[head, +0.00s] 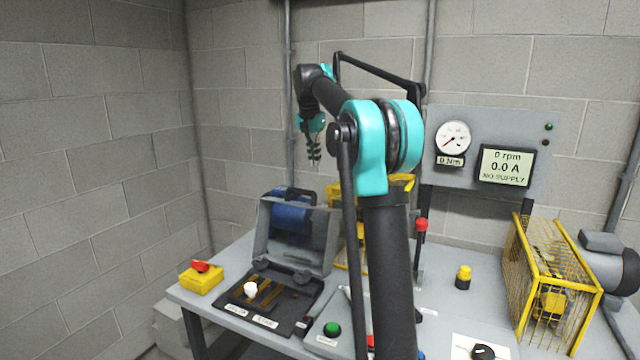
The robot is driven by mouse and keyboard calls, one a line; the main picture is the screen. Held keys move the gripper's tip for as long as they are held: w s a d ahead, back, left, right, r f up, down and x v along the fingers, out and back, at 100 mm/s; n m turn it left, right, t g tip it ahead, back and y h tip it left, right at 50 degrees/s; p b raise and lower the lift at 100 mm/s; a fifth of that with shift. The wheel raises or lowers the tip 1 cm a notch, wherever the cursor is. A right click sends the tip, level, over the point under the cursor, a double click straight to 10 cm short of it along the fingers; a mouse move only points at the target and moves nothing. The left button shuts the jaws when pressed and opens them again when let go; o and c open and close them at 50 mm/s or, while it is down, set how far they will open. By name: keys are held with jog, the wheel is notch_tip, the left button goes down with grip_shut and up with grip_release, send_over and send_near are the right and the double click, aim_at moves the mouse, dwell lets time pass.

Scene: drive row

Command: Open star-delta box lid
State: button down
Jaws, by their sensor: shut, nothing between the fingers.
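The star-delta box (272,318) sits on the left part of the grey bench, with a dark inside, brass-coloured strips and a white knob (250,289). Its grey lid (262,254) stands raised at the back of the box, tilted up on its hinge side, with a dark handle (290,194) at its top edge. My gripper (314,160) is above and behind the lid, pointing down, apart from it. It is shut and empty. Labels along the box's front edge are too small to read surely.
A yellow box with a red knob (201,279) is left of the star-delta box. A green button (332,329), a red-topped lever (421,226) and a yellow-black button (463,277) are to the right. A yellow cage (550,280) and a meter panel (490,150) stand farther right.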

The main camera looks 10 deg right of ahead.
aim_at(304, 206)
jog(key=x, duration=1)
jog(key=s, duration=0.1)
jog(key=s+a, duration=0.2)
jog(key=shift+s+a+r, duration=0.15)
jog(key=shift+r, duration=0.15)
jog(key=s+a, duration=0.1)
jog(key=s+a+r+t+h, duration=0.1)
jog(key=s, duration=0.1)
jog(key=s+a+r+t, duration=0.1)
jog(key=s, duration=0.1)
jog(key=shift+a+h, duration=0.3)
